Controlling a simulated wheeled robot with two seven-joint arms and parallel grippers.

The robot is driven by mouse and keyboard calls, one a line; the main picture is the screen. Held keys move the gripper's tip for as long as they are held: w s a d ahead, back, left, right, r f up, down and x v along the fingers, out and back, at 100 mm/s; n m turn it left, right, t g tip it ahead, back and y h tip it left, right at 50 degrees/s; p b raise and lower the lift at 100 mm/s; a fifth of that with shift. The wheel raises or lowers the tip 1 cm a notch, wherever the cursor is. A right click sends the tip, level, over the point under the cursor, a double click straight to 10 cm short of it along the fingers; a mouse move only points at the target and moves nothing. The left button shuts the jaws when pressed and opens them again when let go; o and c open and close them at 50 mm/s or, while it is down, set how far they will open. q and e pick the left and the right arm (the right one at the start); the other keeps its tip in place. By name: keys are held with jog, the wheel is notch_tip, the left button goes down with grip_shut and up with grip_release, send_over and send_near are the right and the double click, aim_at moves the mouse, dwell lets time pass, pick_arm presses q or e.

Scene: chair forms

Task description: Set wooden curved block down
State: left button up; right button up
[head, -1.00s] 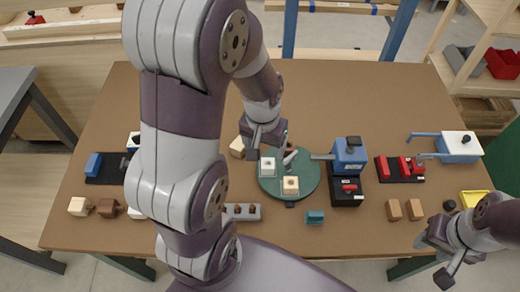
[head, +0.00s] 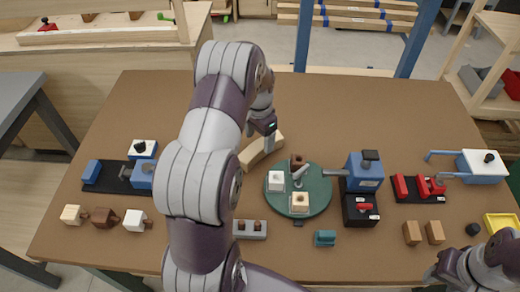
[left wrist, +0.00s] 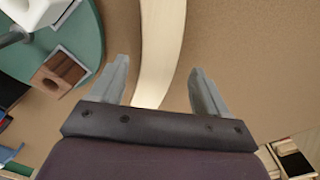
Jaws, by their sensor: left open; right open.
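The wooden curved block (head: 252,155) is pale and lies on the brown table, left of and behind the green round plate (head: 316,203). In the left wrist view the block (left wrist: 160,45) runs between my open fingers, with a gap on each side. My left gripper (head: 268,146) is open at the block's right end in the head view; its fingers also show in the left wrist view (left wrist: 160,88). My right gripper (head: 436,276) is open and empty at the lower right, partly cut off.
A grey holder (head: 249,230) lies in front. The back of the table is clear.

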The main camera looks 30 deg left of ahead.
aim_at(259, 145)
pick_arm(q)
notch_tip(259, 145, down, 4)
jog(key=shift+s+d+f, duration=0.1)
jog(key=shift+s+f, duration=0.05)
jog(key=c, duration=1.3)
